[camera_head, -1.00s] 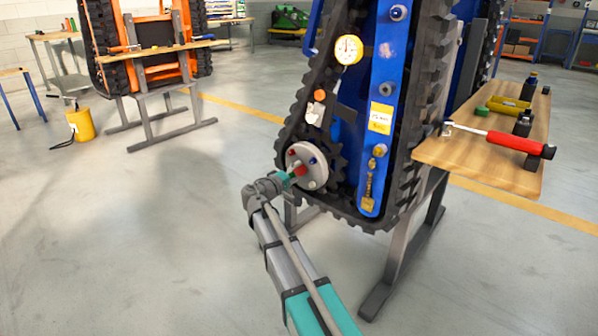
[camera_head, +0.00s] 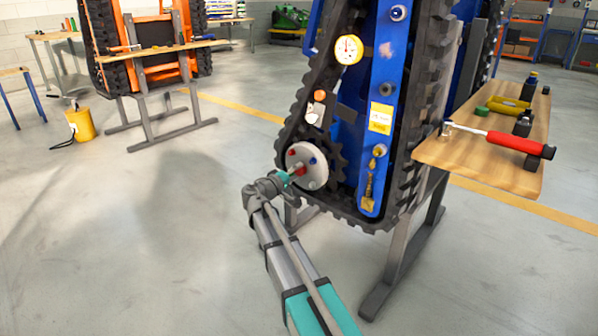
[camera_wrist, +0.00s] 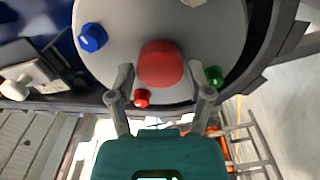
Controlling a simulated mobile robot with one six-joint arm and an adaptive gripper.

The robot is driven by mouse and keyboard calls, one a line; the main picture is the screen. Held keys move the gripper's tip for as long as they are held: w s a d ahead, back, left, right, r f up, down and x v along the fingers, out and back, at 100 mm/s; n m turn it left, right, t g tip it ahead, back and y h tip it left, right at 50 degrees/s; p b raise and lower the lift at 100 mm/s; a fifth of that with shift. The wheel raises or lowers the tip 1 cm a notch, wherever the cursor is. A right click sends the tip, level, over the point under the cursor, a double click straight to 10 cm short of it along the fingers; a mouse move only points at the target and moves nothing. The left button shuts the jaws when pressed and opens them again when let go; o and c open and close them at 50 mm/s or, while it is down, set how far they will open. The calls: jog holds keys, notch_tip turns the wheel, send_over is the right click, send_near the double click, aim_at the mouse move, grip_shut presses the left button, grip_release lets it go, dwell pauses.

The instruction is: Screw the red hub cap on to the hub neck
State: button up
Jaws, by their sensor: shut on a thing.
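The round red hub cap (camera_wrist: 161,65) sits in front of the middle of the grey hub disc (camera_wrist: 218,58). In the head view the cap (camera_head: 301,171) is small and partly covered by my gripper (camera_head: 293,173). In the wrist view my gripper (camera_wrist: 161,72) has one finger on each side of the cap and is shut on it. The hub neck is hidden behind the cap, so I cannot tell how far the cap is on it. The disc also carries smaller blue (camera_wrist: 92,37), red (camera_wrist: 142,98) and green (camera_wrist: 214,76) knobs and a white one.
A black rubber track (camera_head: 292,128) runs around the hub and blue carrier frame (camera_head: 384,75). A wooden shelf (camera_head: 480,160) to the right holds a red-handled tool (camera_head: 515,142) and other items.

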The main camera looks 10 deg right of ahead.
jog(key=m, duration=0.7)
jog(key=shift+m, duration=0.9)
jog(key=m, duration=0.5)
jog(key=shift+m, duration=2.4)
jog(key=m, duration=0.2)
jog(key=shift+m, duration=0.4)
jog(key=m, duration=0.7)
